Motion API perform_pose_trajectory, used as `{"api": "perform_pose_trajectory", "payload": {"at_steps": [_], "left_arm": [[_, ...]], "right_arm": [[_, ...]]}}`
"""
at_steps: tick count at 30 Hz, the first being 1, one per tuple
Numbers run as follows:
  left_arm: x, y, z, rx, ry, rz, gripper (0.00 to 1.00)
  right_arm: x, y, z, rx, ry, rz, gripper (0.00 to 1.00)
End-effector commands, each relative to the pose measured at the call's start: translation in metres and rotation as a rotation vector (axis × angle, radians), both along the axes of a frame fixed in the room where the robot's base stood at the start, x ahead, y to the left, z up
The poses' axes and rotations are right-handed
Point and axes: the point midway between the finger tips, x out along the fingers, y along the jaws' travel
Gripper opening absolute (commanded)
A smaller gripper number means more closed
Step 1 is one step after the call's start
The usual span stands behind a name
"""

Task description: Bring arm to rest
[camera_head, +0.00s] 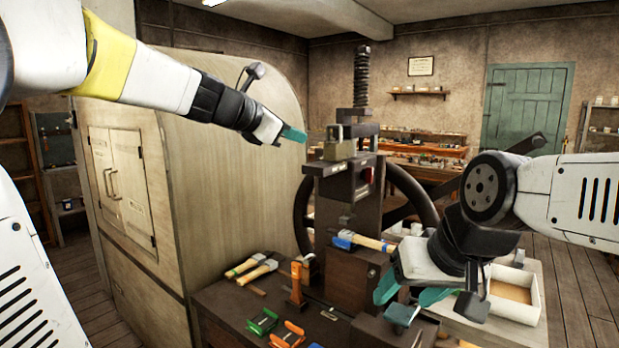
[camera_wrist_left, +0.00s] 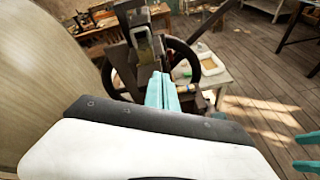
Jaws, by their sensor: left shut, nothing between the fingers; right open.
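My left gripper (camera_head: 292,134) is raised in front of the large rounded beige cabinet, with its teal fingers shut and empty. Its closed fingers also show in the left wrist view (camera_wrist_left: 161,92), pointing towards the press. The handwheel press (camera_head: 345,210) stands upright on the dark bench, to the right of the left gripper and apart from it. My right gripper (camera_head: 400,298) is low at the front right, above the bench and in front of the press, with its teal fingers open. Part of it seems to show at the right edge of the left wrist view (camera_wrist_left: 306,152).
The beige cabinet (camera_head: 225,165) stands close behind my left arm. The handwheel (camera_head: 412,205) is behind the press. Hammers (camera_head: 256,267), green and orange items (camera_head: 287,334) and an orange post (camera_head: 296,285) are on the bench. A white tray (camera_head: 530,308) stands at the right.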

Motion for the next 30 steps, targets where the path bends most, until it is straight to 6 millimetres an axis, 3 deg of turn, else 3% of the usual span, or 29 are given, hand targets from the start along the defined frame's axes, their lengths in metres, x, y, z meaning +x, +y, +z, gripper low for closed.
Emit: {"api": "perform_pose_trajectory", "payload": {"at_steps": [1, 6, 9, 13, 19, 30], "left_arm": [[-0.029, 0.000, -0.018, 0.181, -0.065, -0.078, 0.00], [-0.122, 0.022, -0.099, 0.868, -0.305, -0.452, 0.00], [-0.170, 0.043, -0.144, 1.212, -0.427, -0.710, 0.00], [-0.217, 0.071, -0.189, 1.527, -0.549, -1.015, 0.00], [-0.247, 0.094, -0.219, 1.730, -0.635, -1.267, 0.00], [-0.248, 0.095, -0.221, 1.740, -0.639, -1.280, 0.00]], "right_arm": [[0.000, 0.000, 0.000, 0.000, 0.000, 0.000, 0.62], [0.000, 0.000, 0.000, 0.000, 0.000, 0.000, 0.62], [0.000, 0.000, 0.000, 0.000, 0.000, 0.000, 0.62], [0.000, 0.000, 0.000, 0.000, 0.000, 0.000, 0.62], [0.000, 0.000, 0.000, 0.000, 0.000, 0.000, 0.62], [0.000, 0.000, 0.000, 0.000, 0.000, 0.000, 0.62]]}}
